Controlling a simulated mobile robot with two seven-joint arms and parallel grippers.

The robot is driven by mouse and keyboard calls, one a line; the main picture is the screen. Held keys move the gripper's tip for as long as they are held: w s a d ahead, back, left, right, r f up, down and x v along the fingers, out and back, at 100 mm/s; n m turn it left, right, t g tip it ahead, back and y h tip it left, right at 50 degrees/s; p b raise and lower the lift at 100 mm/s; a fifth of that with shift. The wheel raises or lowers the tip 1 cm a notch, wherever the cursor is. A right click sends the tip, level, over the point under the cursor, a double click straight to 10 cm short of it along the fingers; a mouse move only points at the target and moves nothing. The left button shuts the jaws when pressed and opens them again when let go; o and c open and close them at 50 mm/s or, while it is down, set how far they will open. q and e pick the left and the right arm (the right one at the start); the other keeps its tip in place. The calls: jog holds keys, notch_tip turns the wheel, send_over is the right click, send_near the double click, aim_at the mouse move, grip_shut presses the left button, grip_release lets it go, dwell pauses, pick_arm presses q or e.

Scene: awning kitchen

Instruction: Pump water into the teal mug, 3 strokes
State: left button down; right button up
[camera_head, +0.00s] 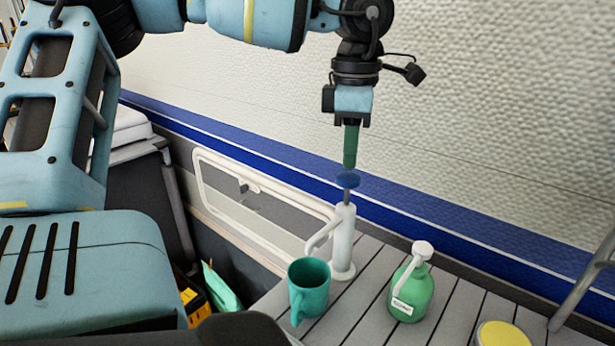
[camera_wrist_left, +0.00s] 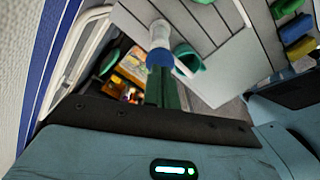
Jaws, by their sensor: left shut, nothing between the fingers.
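A white hand pump (camera_head: 343,243) stands upright on the grey slatted counter, with a blue knob (camera_head: 347,181) on a thin rod at its top. The knob also shows in the left wrist view (camera_wrist_left: 160,58). The pump's curved spout points left over the teal mug (camera_head: 308,290), which stands upright with its handle towards me; its inside is too dark to tell of any water. My left gripper (camera_head: 350,160) is shut and empty, its green fingers pointing down right over the knob. I cannot tell whether they touch it. My right gripper is not in view.
A green bottle with a white pump top (camera_head: 411,287) stands right of the mug. A yellow-topped round thing (camera_head: 503,334) is at the bottom edge. A white-framed hatch (camera_head: 262,205) and the textured wall lie behind. The counter's left edge drops off beside the mug.

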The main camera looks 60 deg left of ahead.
aim_at(348, 175)
pick_arm(q)
jog(key=shift+f, duration=0.15)
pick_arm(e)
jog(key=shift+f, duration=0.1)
